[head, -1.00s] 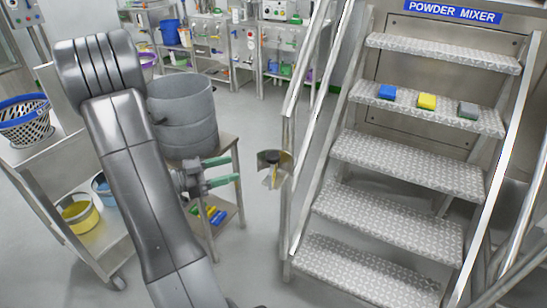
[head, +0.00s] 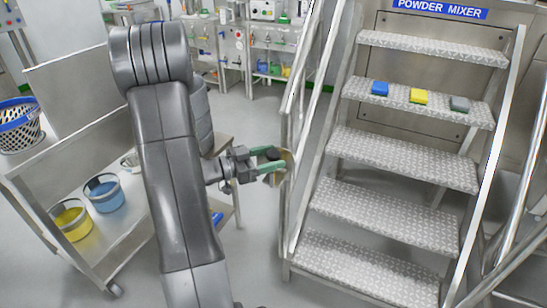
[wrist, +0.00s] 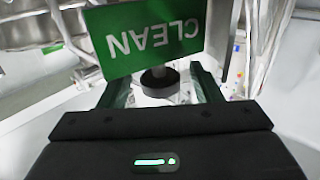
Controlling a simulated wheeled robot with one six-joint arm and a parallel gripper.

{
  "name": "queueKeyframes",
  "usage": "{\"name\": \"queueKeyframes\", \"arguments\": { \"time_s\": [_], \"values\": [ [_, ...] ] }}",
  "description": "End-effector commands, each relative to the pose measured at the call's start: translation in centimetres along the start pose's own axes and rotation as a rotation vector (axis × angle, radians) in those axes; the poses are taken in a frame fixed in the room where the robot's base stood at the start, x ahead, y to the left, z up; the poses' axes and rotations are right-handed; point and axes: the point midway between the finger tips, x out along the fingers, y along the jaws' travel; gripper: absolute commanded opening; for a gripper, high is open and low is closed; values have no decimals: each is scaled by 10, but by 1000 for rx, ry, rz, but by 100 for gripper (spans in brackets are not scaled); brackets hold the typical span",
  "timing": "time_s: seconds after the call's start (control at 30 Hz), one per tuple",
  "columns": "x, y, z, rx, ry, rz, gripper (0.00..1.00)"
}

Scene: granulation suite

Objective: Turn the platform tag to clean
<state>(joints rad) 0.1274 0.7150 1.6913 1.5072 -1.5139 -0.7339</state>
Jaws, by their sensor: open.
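The platform tag (head: 287,158) is mounted on the stair's left rail and is seen nearly edge-on in the head view. In the wrist view its green face (wrist: 150,38) reads CLEAN upside down. A round dark knob (wrist: 160,80) sits just below that face in the picture. My gripper (head: 275,160) is at the tag, with its green fingers pointing right. In the wrist view my gripper (wrist: 161,88) is open, with one finger on each side of the knob and gaps between. The tag's other face is hidden.
The metal stairs (head: 395,165) rise to the right, with blue, yellow and grey blocks on one step. A cart (head: 75,160) with buckets stands at left. A grey drum (head: 202,118) is partly hidden behind my arm. Open floor lies between stairs and cart.

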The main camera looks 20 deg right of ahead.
Motion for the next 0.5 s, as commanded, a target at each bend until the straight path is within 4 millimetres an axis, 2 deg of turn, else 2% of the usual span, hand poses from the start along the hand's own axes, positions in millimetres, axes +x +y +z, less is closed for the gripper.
{"name": "queueKeyframes", "arguments": {
  "time_s": [0.17, 0.43, 0.5],
  "values": [
    [11, 0, 0, 0, -1, 0, 58],
    [12, 0, 0, 0, -1, 0, 58],
    [12, 0, 0, 1, -1, 0, 47]
  ]
}}
